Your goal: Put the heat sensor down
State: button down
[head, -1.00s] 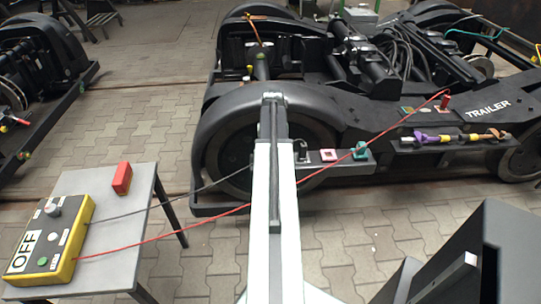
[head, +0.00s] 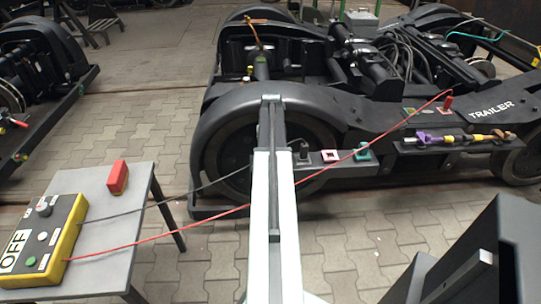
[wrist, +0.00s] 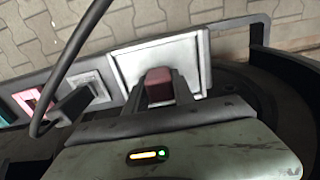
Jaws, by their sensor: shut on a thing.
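My gripper (wrist: 160,76) shows in the wrist view, its two dark fingers shut on a small dark red block, apparently the heat sensor (wrist: 158,87). The held block is over or on a pale square pad with a raised rim (wrist: 126,74); I cannot tell whether it touches. In the head view my arm hides the gripper, the held block and this pad.
Left of the pad, a black plug with a cable (wrist: 72,103) stands by another light square holder; pink (head: 330,155) and green (head: 362,152) holders follow. The trailer bogie (head: 375,115) is ahead. A table (head: 110,225) bears a yellow OFF box (head: 40,240) and red block (head: 118,178).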

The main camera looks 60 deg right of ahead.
jog(key=c, duration=1.1)
grip_release()
jog(key=shift+o, duration=0.2)
notch_tip(320, 180, up, 12)
jog(key=p, duration=1.2)
jog(key=shift+r, duration=0.15)
